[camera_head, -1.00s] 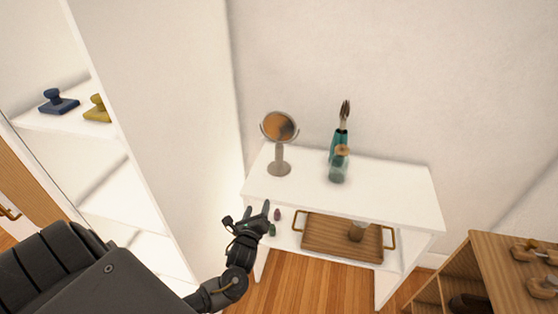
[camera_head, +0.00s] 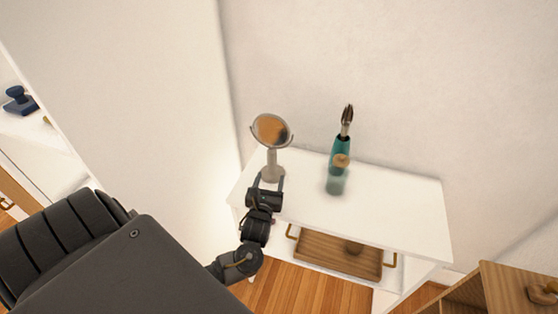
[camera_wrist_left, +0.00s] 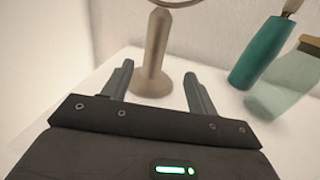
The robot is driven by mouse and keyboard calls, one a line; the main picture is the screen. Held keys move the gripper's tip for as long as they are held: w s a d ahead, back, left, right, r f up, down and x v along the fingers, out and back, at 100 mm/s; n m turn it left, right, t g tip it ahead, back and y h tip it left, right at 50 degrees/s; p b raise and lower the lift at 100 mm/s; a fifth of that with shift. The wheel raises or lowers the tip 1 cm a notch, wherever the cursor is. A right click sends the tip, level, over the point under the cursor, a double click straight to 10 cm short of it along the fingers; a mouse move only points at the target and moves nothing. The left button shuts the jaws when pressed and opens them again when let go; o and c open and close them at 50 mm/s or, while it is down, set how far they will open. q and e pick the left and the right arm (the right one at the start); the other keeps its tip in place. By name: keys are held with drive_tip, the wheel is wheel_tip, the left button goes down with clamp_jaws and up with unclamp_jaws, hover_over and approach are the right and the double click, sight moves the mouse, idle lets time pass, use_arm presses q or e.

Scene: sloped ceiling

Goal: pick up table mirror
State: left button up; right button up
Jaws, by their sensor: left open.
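The table mirror (camera_head: 271,131) stands upright on the white table (camera_head: 395,215), near its left end. It has a round tilted face in a ring and a grey stem on a flared base. My left gripper (camera_head: 268,180) is open just in front of the stem. In the left wrist view the mirror's stem and base (camera_wrist_left: 153,72) show ahead, between the directions of the two open fingers (camera_wrist_left: 158,86), with the face cut off at the top. I cannot tell whether the stem is between the fingertips. My right gripper is not in view.
A teal bottle-like holder (camera_head: 339,148) with a utensil and a glass jar (camera_head: 335,183) stand right of the mirror. A wooden tray (camera_head: 335,256) is on the lower shelf. A tall white panel stands left; a wooden unit (camera_head: 500,290) is at lower right.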

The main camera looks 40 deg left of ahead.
sight(272, 165)
use_arm(q)
drive_tip(key=shift+w+a+r, duration=0.2)
drive_tip(key=shift+w+a, duration=0.5)
drive_tip(key=shift+x, duration=1.2)
drive_tip(key=shift+w+a+f, duration=0.2)
drive_tip(key=shift+w+a, duration=0.1)
drive_tip(key=shift+w, duration=0.2)
drive_tip(key=shift+w+a+r, duration=0.15)
drive_tip(key=shift+w+r, duration=0.05)
drive_tip(key=p+x, duration=0.1)
drive_tip(key=x, duration=0.3)
drive_tip(key=shift+w+a+f, duration=0.1)
drive_tip(key=shift+w+a, duration=0.1)
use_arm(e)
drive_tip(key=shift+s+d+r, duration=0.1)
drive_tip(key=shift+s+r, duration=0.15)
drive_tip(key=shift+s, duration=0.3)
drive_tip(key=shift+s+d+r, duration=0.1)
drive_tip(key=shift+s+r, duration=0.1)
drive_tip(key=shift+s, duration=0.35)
use_arm(q)
clamp_jaws()
